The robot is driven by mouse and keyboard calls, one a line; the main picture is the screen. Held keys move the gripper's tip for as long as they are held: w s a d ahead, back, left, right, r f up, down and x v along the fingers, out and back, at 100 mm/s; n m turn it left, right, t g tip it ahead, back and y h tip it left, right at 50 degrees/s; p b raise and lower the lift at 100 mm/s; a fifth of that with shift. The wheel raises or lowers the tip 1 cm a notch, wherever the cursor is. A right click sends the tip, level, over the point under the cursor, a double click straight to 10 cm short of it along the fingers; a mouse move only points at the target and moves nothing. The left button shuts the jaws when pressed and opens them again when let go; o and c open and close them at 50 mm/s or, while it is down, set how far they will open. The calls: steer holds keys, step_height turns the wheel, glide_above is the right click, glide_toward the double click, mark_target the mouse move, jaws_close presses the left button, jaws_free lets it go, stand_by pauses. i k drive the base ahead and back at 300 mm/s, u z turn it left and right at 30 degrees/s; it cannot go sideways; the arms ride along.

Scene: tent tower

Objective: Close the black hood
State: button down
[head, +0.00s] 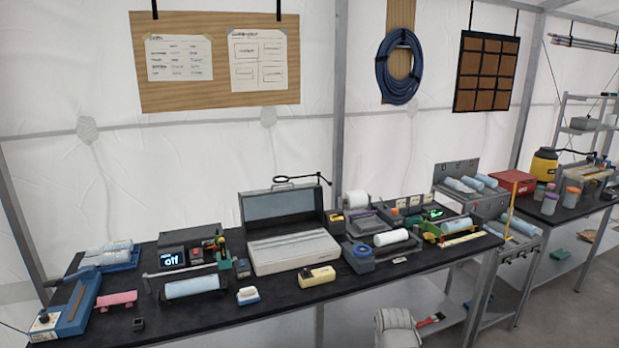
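I see no plainly black hood. The closest match is the raised lid (279,204) of a light grey case in the middle of the bench. A thin dark arm passes by the lid's upper right corner. My gripper is not in view.
The black bench (240,303) is crowded. A yellow block (317,276) lies in front of the case, a blue-grey tape dispenser (359,256) to its right, and a dark box with a display (190,247) to its left. A pale, rounded object (396,328) shows below the bench.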

mark_target(257, 208)
steer(key=z, duration=0.3)
steer(key=i, duration=1.4)
steer(key=u, duration=0.7)
steer(key=i, duration=0.4)
steer(key=u, duration=0.25)
steer(key=k, duration=0.95)
steer(key=u, duration=0.1)
steer(key=i, duration=0.15)
steer(key=u, duration=0.05)
